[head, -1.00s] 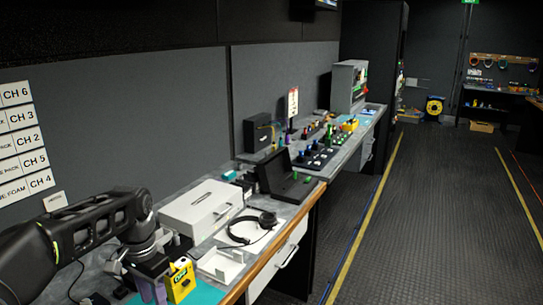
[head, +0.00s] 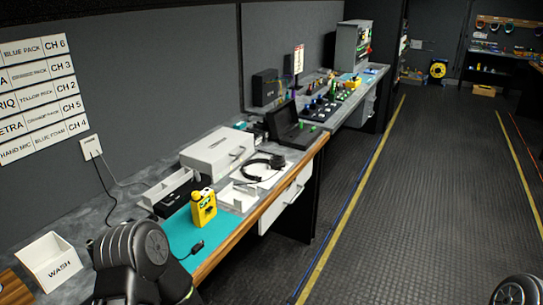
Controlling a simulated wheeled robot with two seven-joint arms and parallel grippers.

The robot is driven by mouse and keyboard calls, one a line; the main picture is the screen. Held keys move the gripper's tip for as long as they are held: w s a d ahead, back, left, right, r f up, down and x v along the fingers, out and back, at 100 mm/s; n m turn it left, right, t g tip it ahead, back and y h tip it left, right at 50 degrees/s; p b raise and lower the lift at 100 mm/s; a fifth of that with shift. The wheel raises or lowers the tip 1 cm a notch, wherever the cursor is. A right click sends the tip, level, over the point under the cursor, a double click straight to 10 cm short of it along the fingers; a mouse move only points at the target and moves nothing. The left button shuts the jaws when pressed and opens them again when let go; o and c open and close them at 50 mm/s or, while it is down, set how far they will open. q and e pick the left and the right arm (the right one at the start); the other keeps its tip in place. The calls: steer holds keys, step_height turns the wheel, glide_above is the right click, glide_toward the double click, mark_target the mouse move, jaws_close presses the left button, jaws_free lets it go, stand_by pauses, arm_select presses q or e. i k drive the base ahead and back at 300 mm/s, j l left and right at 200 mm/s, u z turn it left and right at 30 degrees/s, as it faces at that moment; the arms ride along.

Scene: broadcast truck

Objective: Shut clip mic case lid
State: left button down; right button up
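A black case (head: 283,119) with its lid standing open is on the bench in the head view, beyond the headset. Small green items show at its base. It looks like the clip mic case, but I read no label on it. A closed pale grey case (head: 212,153) with a front handle lies nearer. My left arm shows only as a dark rounded link at the bottom left, and my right arm as a rounded piece at the bottom right. Neither gripper's fingers are visible.
A yellow pack (head: 203,208) stands on a teal mat (head: 186,236). A headset (head: 265,161), a white tray (head: 239,196) and a white WASH bin (head: 50,262) are on the bench. Other gear stands farther along it. The floor (head: 390,210) to the right is clear.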

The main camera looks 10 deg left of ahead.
mark_target(281, 119)
steer(key=i+l+u, duration=0.1)
steer(key=i+l, duration=0.4)
steer(key=i, duration=0.15)
steer(key=i+l+u, duration=0.15)
steer(key=i+l, duration=0.4)
steer(key=i+l+u, duration=0.1)
steer(key=i+l, duration=0.5)
steer(key=i+l+u, duration=0.15)
steer(key=i+l, duration=0.5)
steer(key=i+l+u, duration=0.1)
steer(key=i+l, duration=0.4)
steer(key=l, duration=0.25)
